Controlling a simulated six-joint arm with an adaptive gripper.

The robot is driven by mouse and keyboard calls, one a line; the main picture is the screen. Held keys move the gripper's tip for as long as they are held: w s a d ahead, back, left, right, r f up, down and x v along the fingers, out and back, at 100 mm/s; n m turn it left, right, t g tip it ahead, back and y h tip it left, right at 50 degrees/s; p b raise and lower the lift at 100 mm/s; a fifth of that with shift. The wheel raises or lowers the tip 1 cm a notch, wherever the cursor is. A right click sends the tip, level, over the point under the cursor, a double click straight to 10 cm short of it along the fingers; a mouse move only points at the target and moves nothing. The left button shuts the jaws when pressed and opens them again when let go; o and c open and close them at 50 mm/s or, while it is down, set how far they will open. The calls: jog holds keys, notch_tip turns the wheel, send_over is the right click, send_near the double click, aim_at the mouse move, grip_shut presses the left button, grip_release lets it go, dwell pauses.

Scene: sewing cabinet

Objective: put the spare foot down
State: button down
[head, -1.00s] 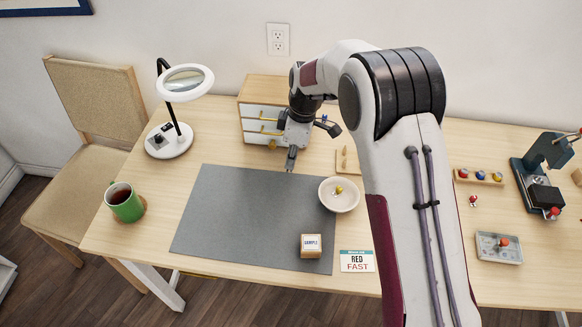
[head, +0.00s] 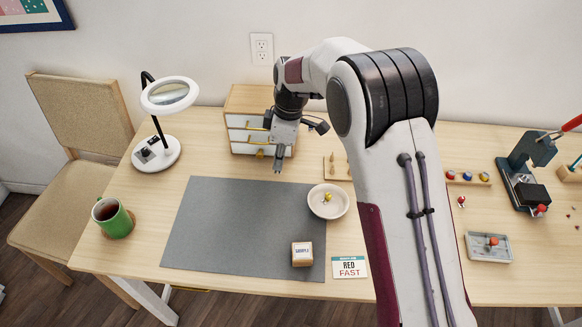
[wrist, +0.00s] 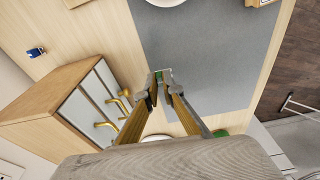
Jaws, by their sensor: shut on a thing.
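My gripper (head: 278,168) is over the table, in front of the white-fronted drawer cabinet (head: 238,136) and just behind the far edge of the grey mat (head: 235,225). In the wrist view my gripper (wrist: 163,84) is shut on a small piece with grey and green on it, which I take to be the spare foot (wrist: 163,74). The piece is mostly hidden by the fingertips, so its shape is unclear. It appears held above the surface; how high I cannot tell.
The cabinet's brass handles (wrist: 127,94) are close beside my fingers. A magnifier lamp (head: 158,152) and green mug (head: 116,222) stand left. The mat's middle is clear.

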jog(key=shift+w+d+r, duration=0.15)
jog(key=shift+d, duration=0.1)
jog(key=s+d+m, duration=0.3)
jog(key=d+m, duration=0.1)
jog(key=d, duration=0.3)
jog(key=s+d+m+t, duration=0.1)
jog(key=s+d+m, duration=0.2)
jog(key=d, duration=0.4)
jog(key=shift+s+d+r+m+h, duration=0.2)
jog(key=shift+d+r+m+h, duration=0.15)
jog(key=shift+m, duration=0.45)
jog(key=shift+f, duration=0.1)
send_over(332, 210)
jog(key=shift+f, duration=3.05)
